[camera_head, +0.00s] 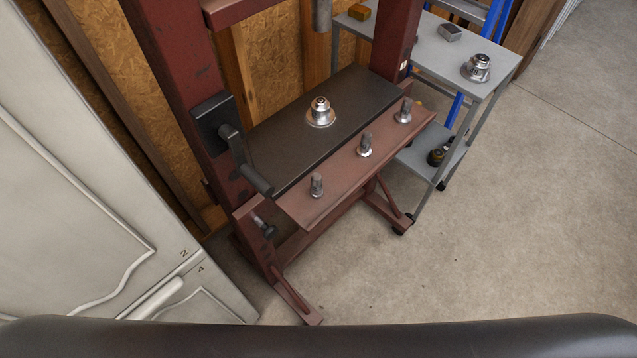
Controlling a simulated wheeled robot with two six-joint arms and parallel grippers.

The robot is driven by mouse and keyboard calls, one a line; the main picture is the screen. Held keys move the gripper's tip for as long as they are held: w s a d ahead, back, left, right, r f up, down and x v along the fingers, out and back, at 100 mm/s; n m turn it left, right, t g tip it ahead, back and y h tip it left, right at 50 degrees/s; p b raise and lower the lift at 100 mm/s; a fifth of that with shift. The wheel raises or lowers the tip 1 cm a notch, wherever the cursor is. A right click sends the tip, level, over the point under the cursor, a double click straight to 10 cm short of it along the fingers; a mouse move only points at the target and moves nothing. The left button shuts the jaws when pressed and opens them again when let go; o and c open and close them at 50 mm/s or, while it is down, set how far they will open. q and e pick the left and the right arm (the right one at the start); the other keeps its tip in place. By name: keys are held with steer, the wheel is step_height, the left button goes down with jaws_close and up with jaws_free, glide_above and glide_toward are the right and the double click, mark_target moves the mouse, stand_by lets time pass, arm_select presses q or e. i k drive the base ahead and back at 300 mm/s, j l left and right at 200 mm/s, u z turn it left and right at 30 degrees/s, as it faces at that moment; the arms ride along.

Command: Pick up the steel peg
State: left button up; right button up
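Three short upright grey metal pegs or bolts stand along the red-brown front beam of a shop press: a left one (317,185), a middle one (365,145) with a shiny collar at its foot, and a right one (404,110). A shiny stepped steel piece (320,112) with a round flange stands upright on the black press plate (285,135). I cannot tell which of these is the steel peg. Neither of my grippers is in view.
A black crank handle (245,160) juts from the left post. A pale cabinet (80,200) stands left. Concrete floor is clear at right.

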mark_target(317, 190)
steer(key=u, duration=0.5)
steer(key=l+u, duration=0.65)
steer(key=l, duration=0.15)
steer(key=k+l+u, duration=0.15)
steer(key=l+u, duration=0.2)
steer(key=k+l+u, duration=0.15)
steer(key=l+u, duration=0.2)
steer(key=k+l+u, duration=0.45)
steer(key=k+l, duration=0.75)
steer(key=l, duration=0.3)
steer(key=k+l+u, duration=0.2)
steer(key=k+l, duration=0.75)
steer(key=l, duration=0.1)
